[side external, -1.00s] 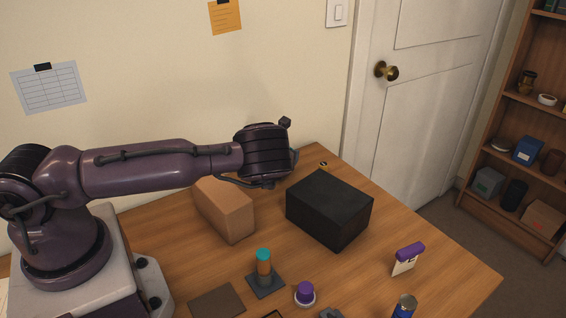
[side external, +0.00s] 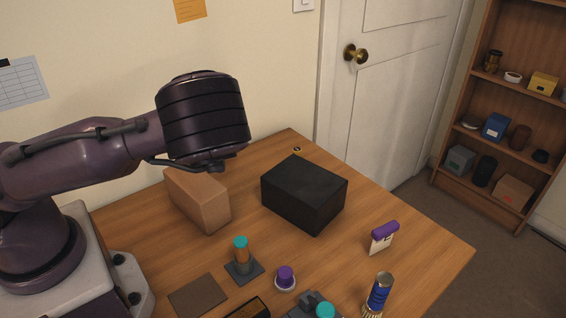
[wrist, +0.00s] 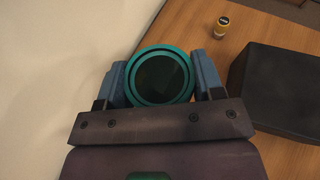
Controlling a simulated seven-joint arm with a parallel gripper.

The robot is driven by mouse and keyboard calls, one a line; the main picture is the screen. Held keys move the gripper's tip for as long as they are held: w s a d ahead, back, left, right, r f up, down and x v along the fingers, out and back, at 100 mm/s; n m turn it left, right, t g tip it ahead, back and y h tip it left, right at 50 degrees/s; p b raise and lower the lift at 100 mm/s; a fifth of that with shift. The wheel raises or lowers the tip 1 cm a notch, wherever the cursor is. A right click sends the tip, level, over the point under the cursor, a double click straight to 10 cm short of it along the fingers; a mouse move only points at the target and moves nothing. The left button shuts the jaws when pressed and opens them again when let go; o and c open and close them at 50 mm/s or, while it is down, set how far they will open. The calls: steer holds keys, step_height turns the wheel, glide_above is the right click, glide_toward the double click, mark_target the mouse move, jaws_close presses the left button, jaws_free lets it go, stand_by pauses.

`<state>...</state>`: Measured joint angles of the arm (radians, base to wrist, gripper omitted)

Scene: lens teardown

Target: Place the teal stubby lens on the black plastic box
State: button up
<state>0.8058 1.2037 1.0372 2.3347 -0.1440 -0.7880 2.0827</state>
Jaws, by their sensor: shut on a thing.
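The teal lens (wrist: 160,80) shows in the wrist view as a teal ring around dark glass, its round face toward the camera. My gripper (wrist: 162,77) is shut on it, with one blue finger on each side. The black plastic box (side external: 303,195) stands on the table in the side view, its top bare. It also shows at the right of the wrist view (wrist: 287,88), to the right of the held lens and apart from it. In the side view my wrist is above and left of the box; my fingers and the lens are hidden there.
A brown cardboard box (side external: 199,200) stands left of the black box.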

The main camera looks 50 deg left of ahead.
mark_target(304, 178)
steer(key=w+d+m+h, duration=0.2)
steer(key=w+d+r+m+t+h, duration=0.1)
steer(key=w+d+h, duration=0.1)
steer(key=d, duration=0.1)
steer(key=w+d+r+m+t+h, duration=0.1)
steer(key=w+d+m+h, duration=0.1)
steer(key=w+d, duration=0.1)
steer(key=shift+w+d+r+m, duration=0.1)
steer(key=shift+r+m, duration=0.15)
steer(key=shift+m, duration=0.05)
steer(key=w+d+r+m+h, duration=0.2)
steer(key=d+m+h, duration=0.3)
steer(key=d+h, duration=0.15)
steer(key=shift+m+g, duration=0.3)
steer(key=f, duration=0.5)
steer(key=d+f, duration=0.1)
steer(key=f, duration=0.2)
steer(key=shift+s+d+f, duration=0.1)
steer(key=shift+s, duration=0.05)
steer(key=shift+f, duration=0.1)
steer(key=o, duration=1)
steer(key=shift+f, duration=0.1)
